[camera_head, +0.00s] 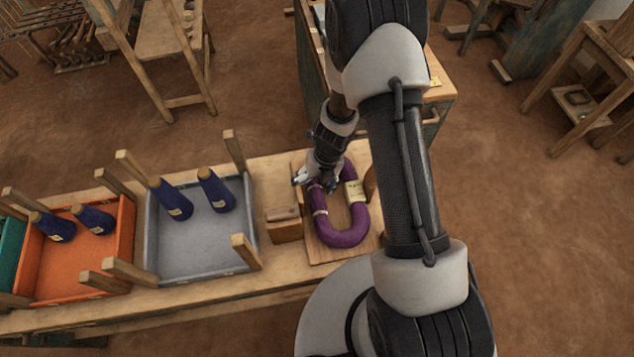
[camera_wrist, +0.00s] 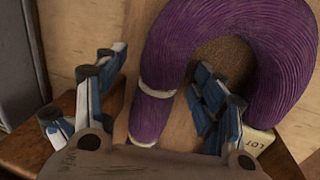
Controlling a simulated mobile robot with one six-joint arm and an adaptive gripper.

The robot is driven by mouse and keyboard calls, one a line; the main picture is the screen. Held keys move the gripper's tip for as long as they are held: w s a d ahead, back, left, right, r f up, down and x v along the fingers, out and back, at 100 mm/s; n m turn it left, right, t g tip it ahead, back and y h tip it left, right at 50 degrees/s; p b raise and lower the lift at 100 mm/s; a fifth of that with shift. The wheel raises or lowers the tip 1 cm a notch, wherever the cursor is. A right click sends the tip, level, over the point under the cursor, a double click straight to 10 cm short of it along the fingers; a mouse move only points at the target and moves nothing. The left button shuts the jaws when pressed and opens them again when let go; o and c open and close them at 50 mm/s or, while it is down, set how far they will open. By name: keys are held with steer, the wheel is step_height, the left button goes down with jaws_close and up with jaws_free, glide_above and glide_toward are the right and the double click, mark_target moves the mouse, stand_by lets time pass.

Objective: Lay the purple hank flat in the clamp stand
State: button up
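The purple hank (camera_head: 341,238) is a thick loop with pale ties and a cream label. It lies flat on a wooden board (camera_head: 322,257), between a wooden block (camera_head: 284,228) on the left and a short post (camera_head: 371,181) on the right; the board looks like the clamp stand's base. My gripper (camera_head: 320,181) is low over the hank's left limb. In the wrist view, my open gripper's fingers (camera_wrist: 160,85) stand on either side of the hank's tied limb (camera_wrist: 156,100), with gaps visible beside it. My wrist hides part of the hank's far end in the head view.
A grey tray (camera_head: 200,262) with two blue cones stands left of the block. An orange tray (camera_head: 127,235) with more blue cones is further left. Upright wooden pegs stand around the trays. A wooden cabinet (camera_head: 441,91) is behind the bench.

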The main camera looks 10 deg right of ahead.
steer(key=o, duration=0.5)
steer(key=shift+s+a+f, duration=0.25)
steer(key=shift+s+a, duration=0.25)
steer(key=shift+a, duration=0.05)
steer(key=shift+o, duration=0.2)
steer(key=shift+w+r, duration=0.15)
steer(key=shift+r, duration=0.3)
step_height(320, 180, up, 11)
steer(key=d, duration=0.2)
steer(key=shift+w+d, duration=0.3)
steer(key=shift+d, duration=0.05)
steer(key=shift+r, duration=0.1)
